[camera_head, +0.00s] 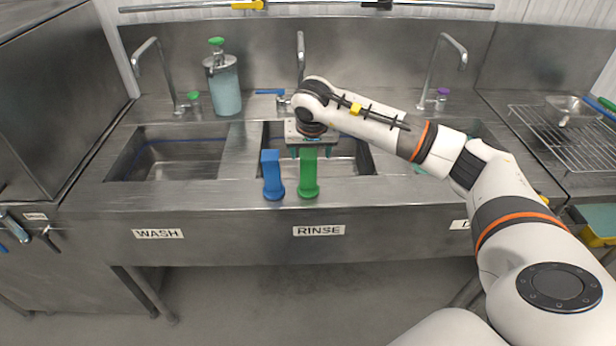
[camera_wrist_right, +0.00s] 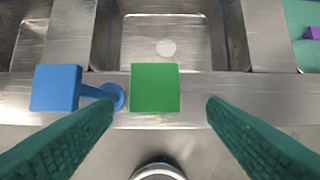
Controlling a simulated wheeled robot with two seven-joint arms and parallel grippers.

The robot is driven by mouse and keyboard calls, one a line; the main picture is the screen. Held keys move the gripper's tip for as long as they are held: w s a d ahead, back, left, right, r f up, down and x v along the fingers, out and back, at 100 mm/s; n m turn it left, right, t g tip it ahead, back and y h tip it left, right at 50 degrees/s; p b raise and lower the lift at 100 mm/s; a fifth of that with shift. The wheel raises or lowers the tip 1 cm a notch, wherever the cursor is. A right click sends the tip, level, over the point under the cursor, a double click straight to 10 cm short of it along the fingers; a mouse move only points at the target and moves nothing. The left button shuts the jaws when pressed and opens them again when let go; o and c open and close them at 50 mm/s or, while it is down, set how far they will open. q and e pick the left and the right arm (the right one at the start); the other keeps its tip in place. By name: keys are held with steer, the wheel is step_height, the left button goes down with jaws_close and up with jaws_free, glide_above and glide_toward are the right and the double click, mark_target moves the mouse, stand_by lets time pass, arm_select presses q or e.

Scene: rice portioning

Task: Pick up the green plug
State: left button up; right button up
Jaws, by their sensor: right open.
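The green plug (camera_head: 309,173) stands upright on the front ledge of the sink counter, in front of the rinse basin. In the right wrist view its square green top (camera_wrist_right: 155,87) is near the middle. My right gripper (camera_head: 312,152) is at the plug's upper end in the head view. In the right wrist view its two green fingers (camera_wrist_right: 159,106) are spread wide, one to each side of the plug, with gaps on both sides. They hold nothing. My left gripper is not in view.
A blue plug (camera_head: 272,174) stands just left of the green one; its blue top (camera_wrist_right: 56,88) lies close to the left finger. The wash basin (camera_head: 170,160) is at left. A dispenser bottle (camera_head: 224,90) and faucets stand behind. A wire rack (camera_head: 570,140) is at right.

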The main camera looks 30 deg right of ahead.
mark_target(310, 158)
steer(key=shift+x, duration=1)
steer(key=shift+w+d+f+p, duration=0.1)
steer(key=shift+w+f+p, duration=0.1)
steer(key=shift+f+p, duration=0.4)
steer(key=p+x, duration=0.1)
steer(key=x, duration=0.2)
steer(key=shift+w+f+p, duration=0.2)
steer(key=shift+w+p, duration=0.05)
steer(key=shift+p, duration=0.1)
steer(key=shift+w+f, duration=0.15)
steer(key=shift+f, duration=0.2)
steer(key=shift+c, duration=0.4)
steer(key=shift+r, duration=0.1)
jaws_close()
